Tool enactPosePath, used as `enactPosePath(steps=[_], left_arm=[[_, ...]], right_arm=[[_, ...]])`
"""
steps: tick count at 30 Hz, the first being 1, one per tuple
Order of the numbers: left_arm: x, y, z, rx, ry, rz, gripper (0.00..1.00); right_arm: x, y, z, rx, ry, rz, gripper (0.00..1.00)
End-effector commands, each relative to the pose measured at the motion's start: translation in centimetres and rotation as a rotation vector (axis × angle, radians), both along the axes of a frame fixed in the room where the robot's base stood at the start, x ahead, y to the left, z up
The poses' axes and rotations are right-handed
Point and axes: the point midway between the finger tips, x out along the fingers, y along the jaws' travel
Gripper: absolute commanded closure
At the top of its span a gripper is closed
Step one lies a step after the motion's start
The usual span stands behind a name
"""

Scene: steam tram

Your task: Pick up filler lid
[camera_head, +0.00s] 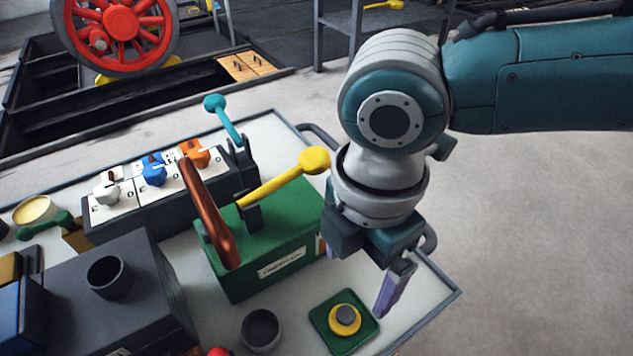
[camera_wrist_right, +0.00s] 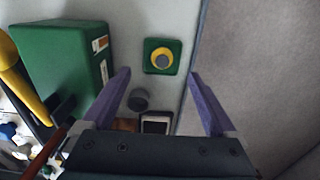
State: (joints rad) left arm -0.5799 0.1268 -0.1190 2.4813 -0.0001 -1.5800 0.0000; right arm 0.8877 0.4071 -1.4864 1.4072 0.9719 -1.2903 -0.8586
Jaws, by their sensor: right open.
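The filler lid appears to be the round yellow disc (camera_head: 335,325) with a grey knob on top. It lies on a square green tray (camera_head: 322,311) near the front right of the grey table. In the right wrist view, the lid (camera_wrist_right: 154,52) and its tray (camera_wrist_right: 148,67) show just beyond and between the fingertips. My right gripper (camera_head: 356,282) is open and empty, above and behind the tray, apart from the lid. Its two purple fingers (camera_wrist_right: 160,74) are spread wide. My left gripper is not in view.
A dark grey cup (camera_head: 261,330) stands left of the tray. A dark block (camera_head: 130,290) fills the front left. The table's right edge is close to the tray.

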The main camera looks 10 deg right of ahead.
Motion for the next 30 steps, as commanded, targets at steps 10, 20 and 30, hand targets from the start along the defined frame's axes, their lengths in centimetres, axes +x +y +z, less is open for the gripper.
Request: enactPosePath(steps=[10,20,30], left_arm=[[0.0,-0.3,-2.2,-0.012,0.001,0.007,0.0],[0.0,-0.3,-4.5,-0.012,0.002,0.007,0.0],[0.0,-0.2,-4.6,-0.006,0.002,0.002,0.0]], right_arm=[[-0.1,0.0,-4.6,-0.003,0.001,0.002,0.08],[-0.8,0.8,-9.3,-0.003,0.001,0.0,0.08],[-0.8,0.8,-9.6,-0.002,0.002,0.001,0.11]])
